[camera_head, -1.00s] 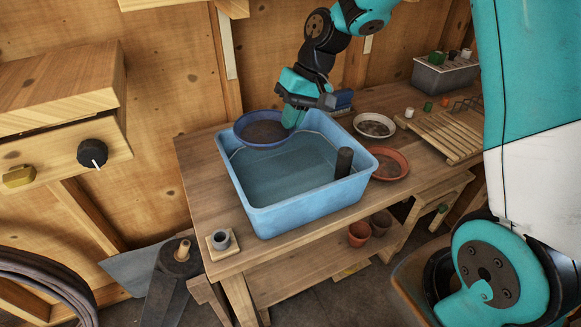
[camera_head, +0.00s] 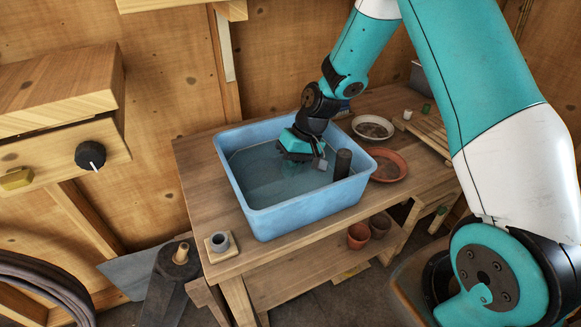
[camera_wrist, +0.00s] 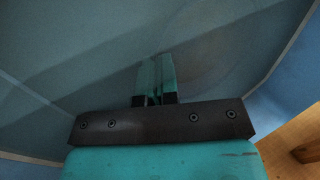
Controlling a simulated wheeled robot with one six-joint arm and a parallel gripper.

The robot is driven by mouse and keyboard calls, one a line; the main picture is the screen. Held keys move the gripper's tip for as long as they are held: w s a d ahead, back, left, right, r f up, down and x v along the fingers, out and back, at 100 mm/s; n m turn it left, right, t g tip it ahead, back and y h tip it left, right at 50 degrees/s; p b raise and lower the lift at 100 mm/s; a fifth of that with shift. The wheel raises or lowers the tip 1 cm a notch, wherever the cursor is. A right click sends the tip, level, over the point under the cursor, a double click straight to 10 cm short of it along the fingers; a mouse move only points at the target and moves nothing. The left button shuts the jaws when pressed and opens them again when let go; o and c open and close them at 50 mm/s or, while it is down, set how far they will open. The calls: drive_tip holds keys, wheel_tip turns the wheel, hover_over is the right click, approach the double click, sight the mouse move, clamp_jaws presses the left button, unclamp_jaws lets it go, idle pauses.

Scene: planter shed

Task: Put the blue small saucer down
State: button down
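My gripper (camera_head: 297,156) is lowered into the blue tub (camera_head: 303,218), at the water near its back wall. In the wrist view its two teal fingers (camera_wrist: 156,78) are close together with a narrow gap. The blue small saucer is not distinguishable in the head view. A faint, dim round outline (camera_wrist: 217,58) shows through the water just right of the fingers in the wrist view; it appears to be the saucer, under water and at the fingertips. Its rim between the fingers is hard to make out.
A dark upright cylinder (camera_head: 342,164) stands in the tub's right side. A terracotta saucer (camera_head: 398,159) and a pale saucer (camera_head: 372,118) lie right of the tub. The tub walls surround my gripper.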

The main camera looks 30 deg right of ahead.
drive_tip(key=c, duration=1.8)
unclamp_jaws()
drive_tip(key=shift+f, duration=0.15)
drive_tip(key=o, duration=0.4)
drive_tip(key=v, duration=1.2)
drive_tip(key=s+a+r+n, duration=0.3)
drive_tip(key=s+a+r, duration=0.5)
drive_tip(key=s+a, duration=0.15)
drive_tip(key=s+a+r+n, duration=0.1)
drive_tip(key=s, duration=0.4)
drive_tip(key=s+a+r+n, duration=0.1)
drive_tip(key=s+a, duration=0.1)
drive_tip(key=s, duration=0.3)
drive_tip(key=s+a+r+n, duration=0.1)
drive_tip(key=s+n, duration=0.1)
drive_tip(key=s, duration=0.3)
drive_tip(key=shift+a+r, duration=0.15)
drive_tip(key=shift+r, duration=0.05)
